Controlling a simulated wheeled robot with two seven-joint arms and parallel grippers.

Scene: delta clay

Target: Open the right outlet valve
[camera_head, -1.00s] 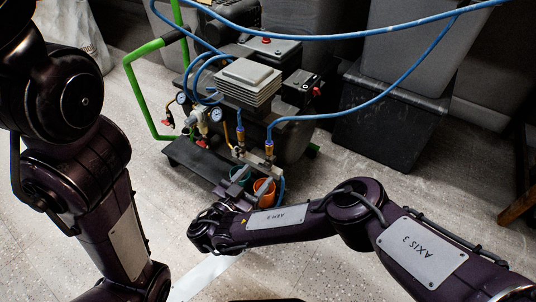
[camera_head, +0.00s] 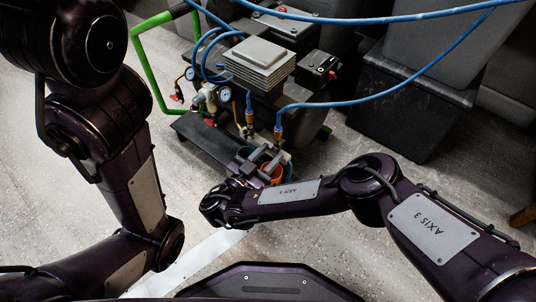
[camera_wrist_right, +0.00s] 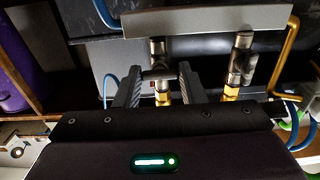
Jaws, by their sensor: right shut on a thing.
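The compressor (camera_head: 258,62) stands on the floor with two brass outlet fittings at its front, each with a blue hose: a left one (camera_head: 249,118) and a right one (camera_head: 278,131). My right gripper (camera_head: 264,167) reaches in low at these outlets. In the right wrist view, the fingers of my right gripper (camera_wrist_right: 160,82) stand on either side of a metal outlet valve (camera_wrist_right: 158,48) and are shut on its dark handle (camera_wrist_right: 158,75). A second valve (camera_wrist_right: 242,58) stands to the right, untouched. I cannot tell for sure which outlet is held. My left gripper is out of view.
Orange and blue rings or cups (camera_head: 272,176) sit close by the right gripper, partly hidden. A green frame bar (camera_head: 140,70) and two gauges (camera_head: 224,93) are at the left. Blue hoses arch above. A dark bin (camera_head: 400,105) stands right; the floor in front is open.

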